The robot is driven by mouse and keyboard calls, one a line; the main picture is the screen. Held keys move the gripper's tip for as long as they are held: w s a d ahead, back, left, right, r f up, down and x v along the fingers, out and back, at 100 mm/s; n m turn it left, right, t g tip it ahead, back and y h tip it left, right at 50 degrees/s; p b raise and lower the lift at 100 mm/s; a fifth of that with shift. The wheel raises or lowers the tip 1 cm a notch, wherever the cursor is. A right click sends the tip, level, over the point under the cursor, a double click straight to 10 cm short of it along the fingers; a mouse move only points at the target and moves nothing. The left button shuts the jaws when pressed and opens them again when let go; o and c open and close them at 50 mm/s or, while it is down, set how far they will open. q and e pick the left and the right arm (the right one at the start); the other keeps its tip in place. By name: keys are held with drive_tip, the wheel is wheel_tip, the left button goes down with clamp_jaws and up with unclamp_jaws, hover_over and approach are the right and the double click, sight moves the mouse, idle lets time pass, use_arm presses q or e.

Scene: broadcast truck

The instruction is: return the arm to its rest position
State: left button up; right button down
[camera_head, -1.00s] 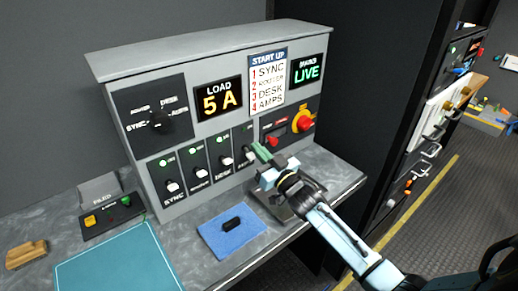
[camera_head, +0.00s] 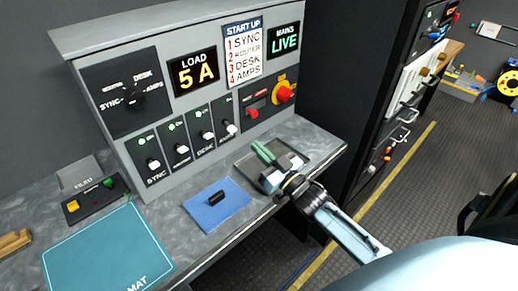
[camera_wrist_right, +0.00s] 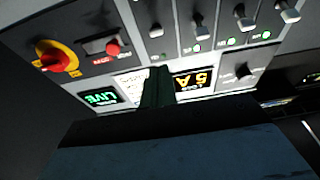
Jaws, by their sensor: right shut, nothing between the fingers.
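My right gripper (camera_head: 263,153) is in the head view, its green fingers together and empty. It is over the grey tray at the right of the desk, in front of the switch panel and apart from the switches. In the right wrist view the shut fingers (camera_wrist_right: 157,88) show in the middle, with the panel beyond them. My right arm (camera_head: 340,222) comes in from the lower right. My left gripper is not in view.
The grey panel (camera_head: 190,128) carries several switches with green lights, a dial (camera_head: 133,97) and a red knob (camera_head: 284,95). A blue cloth with a black object (camera_head: 217,197), a teal mat (camera_head: 105,255) and a grey tray (camera_head: 299,148) lie on the desk. A dark rack stands at right.

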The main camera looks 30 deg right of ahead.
idle(0.3)
drive_tip(key=s+a+f+g+h, duration=0.2)
drive_tip(key=f+g, duration=0.1)
drive_tip(key=s+a+f+m+g, duration=0.1)
drive_tip(key=f, duration=0.1)
drive_tip(key=shift+s+g+h, duration=0.4)
drive_tip(key=s+a+f+n+g, duration=0.1)
drive_tip(key=s+a+g, duration=0.35)
drive_tip(key=s, duration=0.75)
drive_tip(key=s+a+f+g, duration=0.2)
drive_tip(key=s+g, duration=0.6)
drive_tip(key=s, duration=0.4)
wheel_tip(320, 180, down, 25)
drive_tip(key=b, duration=0.1)
drive_tip(key=s+d+f+g, duration=0.1)
drive_tip(key=s+f, duration=0.7)
drive_tip(key=s+d+f+g+b, duration=0.1)
drive_tip(key=s+d+f, duration=0.1)
drive_tip(key=s+f, duration=0.7)
drive_tip(key=shift+s+d+h, duration=0.15)
drive_tip(key=shift+d+h, duration=0.1)
drive_tip(key=shift+h, duration=0.15)
